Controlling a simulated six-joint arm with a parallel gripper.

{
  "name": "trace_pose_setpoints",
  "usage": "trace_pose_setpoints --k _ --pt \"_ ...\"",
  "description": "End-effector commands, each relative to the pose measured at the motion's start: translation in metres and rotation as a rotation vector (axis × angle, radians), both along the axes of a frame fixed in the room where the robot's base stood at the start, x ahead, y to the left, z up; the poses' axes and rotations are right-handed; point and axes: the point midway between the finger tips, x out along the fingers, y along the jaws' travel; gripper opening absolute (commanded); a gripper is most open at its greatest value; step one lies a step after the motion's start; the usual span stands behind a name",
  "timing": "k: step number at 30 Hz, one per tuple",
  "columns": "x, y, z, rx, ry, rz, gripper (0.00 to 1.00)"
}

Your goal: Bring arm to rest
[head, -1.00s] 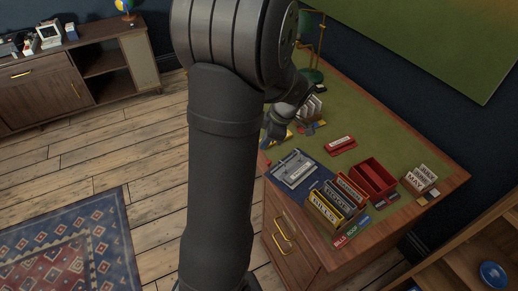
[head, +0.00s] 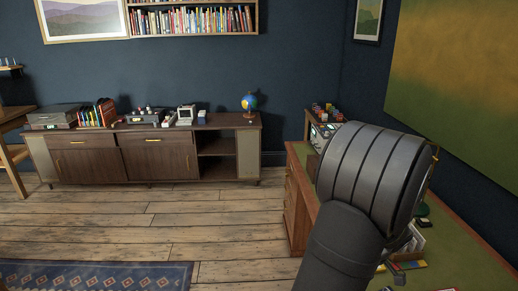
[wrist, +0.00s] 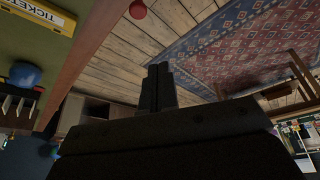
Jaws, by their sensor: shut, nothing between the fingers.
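My gripper (wrist: 156,88) shows in the wrist view as two dark fingers pressed together, with nothing between them. They point over the wooden floor (wrist: 112,60), beside the desk edge, and touch nothing that I can see. In the head view my dark grey arm fills the lower right, in front of the green-topped desk (head: 455,250).
A yellow ticket-labelled item (wrist: 45,14) and a blue object (wrist: 25,75) are on the desk in the wrist view. A patterned rug (head: 95,275) lies at lower left. A long cabinet (head: 150,158) with a globe (head: 249,102) stands along the back wall. Open floor lies between.

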Motion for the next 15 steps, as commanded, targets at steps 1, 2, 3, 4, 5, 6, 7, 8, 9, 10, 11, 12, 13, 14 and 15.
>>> trace_pose_setpoints --k 1,2,3,4,5,6,7,8,9,10,11,12,13,14,15 --pt "0.004 0.005 -0.010 0.003 0.003 0.003 0.00" --pt "0.006 0.007 -0.016 0.003 0.004 0.003 0.00" --pt "0.009 0.009 -0.022 0.002 0.003 0.002 0.00" --pt "0.011 0.012 -0.027 0.003 0.003 0.003 0.00" --pt "0.012 0.012 -0.033 0.003 0.003 0.001 0.00" --pt "0.014 0.013 -0.039 0.002 0.003 0.001 0.00" --pt "0.015 0.014 -0.043 0.002 0.003 0.001 0.00" --pt "0.013 0.008 -0.043 0.000 0.001 -0.003 0.00" --pt "0.009 0.002 -0.043 -0.001 0.001 -0.004 0.00" --pt "0.007 -0.002 -0.044 0.000 0.000 -0.004 0.00" --pt "0.005 -0.005 -0.044 0.000 0.000 -0.004 0.00" --pt "0.003 -0.008 -0.045 0.000 0.000 -0.003 0.00" --pt "0.002 -0.011 -0.045 -0.001 0.000 -0.004 0.00" --pt "0.001 -0.013 -0.046 -0.001 -0.001 -0.003 0.00" --pt "0.000 -0.015 -0.046 -0.001 0.000 -0.001 0.00"
